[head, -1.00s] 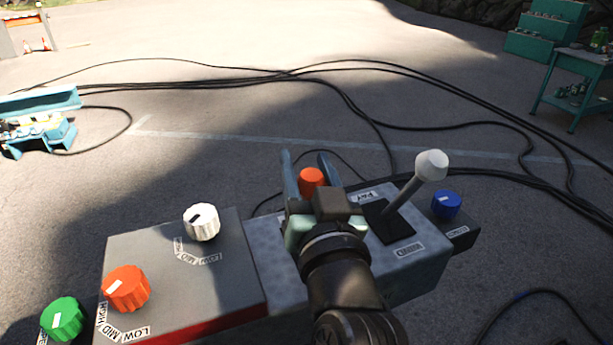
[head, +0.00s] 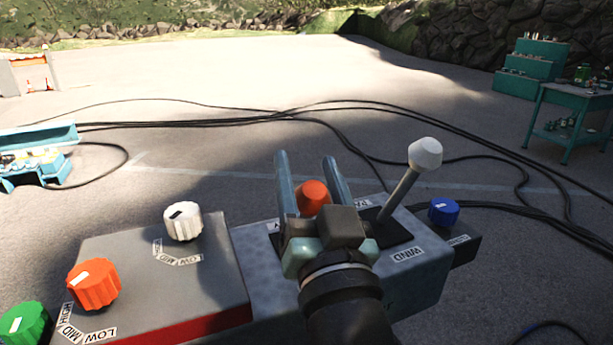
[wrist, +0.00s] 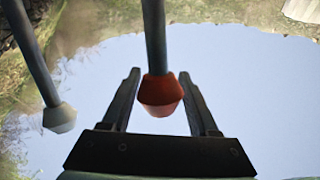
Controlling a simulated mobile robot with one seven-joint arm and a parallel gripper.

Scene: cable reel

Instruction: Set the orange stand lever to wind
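The orange lever's round knob (head: 313,196) shows between the two fingers of my gripper (head: 306,158) in the head view; its shaft is hidden behind my gripper. In the wrist view the orange knob (wrist: 160,92) on its grey shaft sits between the open fingers (wrist: 160,72), with a gap on both sides. The fingers do not touch it. The lever stands on the grey control box (head: 262,300). A "WIND" label (head: 407,253) is on the box's near side, right of my gripper. A partly hidden label (head: 362,203) is on the far side.
A white-knobbed lever (head: 425,154) stands close right of my gripper and leans right; it also shows in the wrist view (wrist: 59,117). White (head: 183,221), orange (head: 93,284), green (head: 24,324) and blue (head: 443,211) dials surround it. Cables (head: 340,108) lie on the ground beyond.

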